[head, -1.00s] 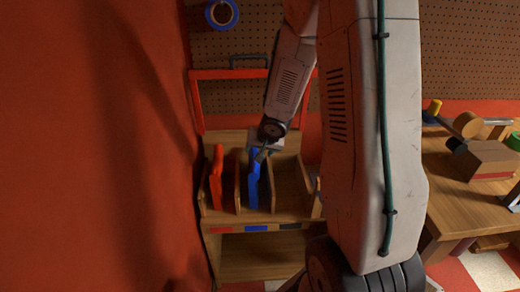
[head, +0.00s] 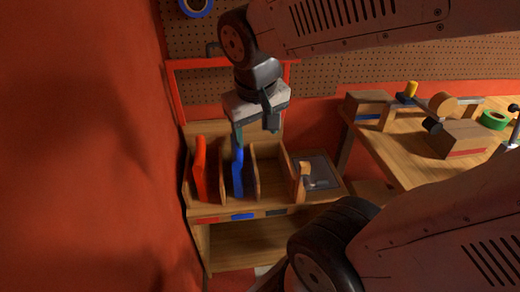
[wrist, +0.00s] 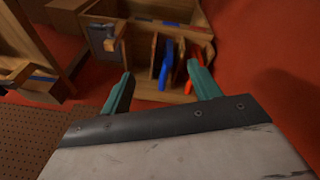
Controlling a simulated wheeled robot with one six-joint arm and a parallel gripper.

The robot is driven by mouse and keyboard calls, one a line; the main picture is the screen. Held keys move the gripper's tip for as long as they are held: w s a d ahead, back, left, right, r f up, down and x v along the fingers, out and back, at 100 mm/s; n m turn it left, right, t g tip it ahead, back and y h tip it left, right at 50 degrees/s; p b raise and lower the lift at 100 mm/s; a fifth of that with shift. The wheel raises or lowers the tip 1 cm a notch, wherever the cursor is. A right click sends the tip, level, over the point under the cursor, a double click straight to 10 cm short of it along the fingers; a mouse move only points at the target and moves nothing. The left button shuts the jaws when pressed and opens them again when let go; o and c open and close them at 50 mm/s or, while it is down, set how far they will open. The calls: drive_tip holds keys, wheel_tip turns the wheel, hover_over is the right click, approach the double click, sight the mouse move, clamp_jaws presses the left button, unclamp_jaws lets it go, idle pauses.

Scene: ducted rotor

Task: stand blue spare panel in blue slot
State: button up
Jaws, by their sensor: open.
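The blue spare panel (head: 238,172) stands upright in the wooden rack, in the compartment above the blue label (head: 243,216). It also shows in the wrist view (wrist: 166,66), near the middle of the rack. My gripper (head: 255,134) is above the rack, over the blue panel and its compartment. The panel is clear of the fingers in that view. The panel's lower edge is hidden by the rack's front.
A red panel (head: 200,168) stands in the left compartment, beside the blue one. Wooden dividers (head: 254,175) part the slots. A grey tray (head: 320,172) lies to the right. A workbench (head: 395,150) with wooden blocks and a green tape roll (head: 494,120) is farther right.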

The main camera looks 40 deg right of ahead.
drive_tip(key=s+a+r+n+g+y, duration=0.1)
drive_tip(key=s+a+n+y, duration=0.1)
drive_tip(key=s+a, duration=0.3)
drive_tip(key=shift+s+r+n, duration=0.2)
drive_tip(key=shift+s+n, duration=0.1)
drive_tip(key=shift+s, duration=0.75)
